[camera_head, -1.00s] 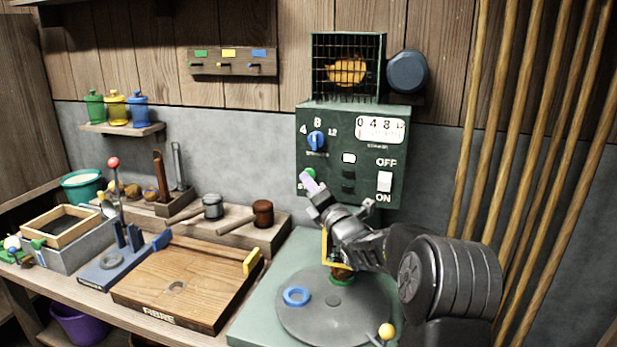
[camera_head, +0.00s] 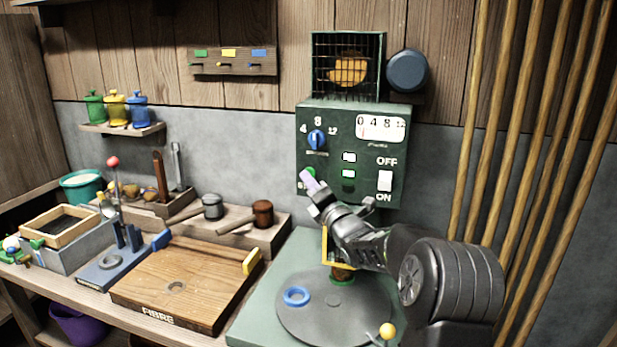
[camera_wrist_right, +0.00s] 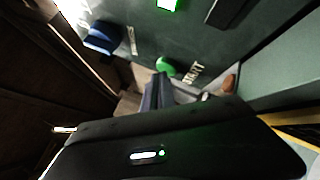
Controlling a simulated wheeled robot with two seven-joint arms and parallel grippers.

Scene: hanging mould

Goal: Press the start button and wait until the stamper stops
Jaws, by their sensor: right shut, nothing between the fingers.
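The green start button (camera_head: 310,172) is low on the left of the dark green control panel (camera_head: 350,190). In the right wrist view the start button (camera_wrist_right: 166,66) shows beside the START lettering. My right gripper (camera_head: 307,178) is shut and empty, its tips at the button; I cannot tell for sure whether they touch it. In the right wrist view the gripper (camera_wrist_right: 158,88) points at the button. A white lamp and a green lamp (camera_head: 348,174) glow on the panel. The stamper (camera_head: 342,272) stands over the round plate, partly hidden by my arm. My left gripper is not in view.
The panel also has a blue dial (camera_head: 316,140), a white gauge (camera_head: 381,129) and an OFF/ON switch (camera_head: 385,181). The round grey plate (camera_head: 330,325) carries a blue ring (camera_head: 296,296). A wooden board (camera_head: 180,290) lies to the left. Wooden poles (camera_head: 510,130) stand at right.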

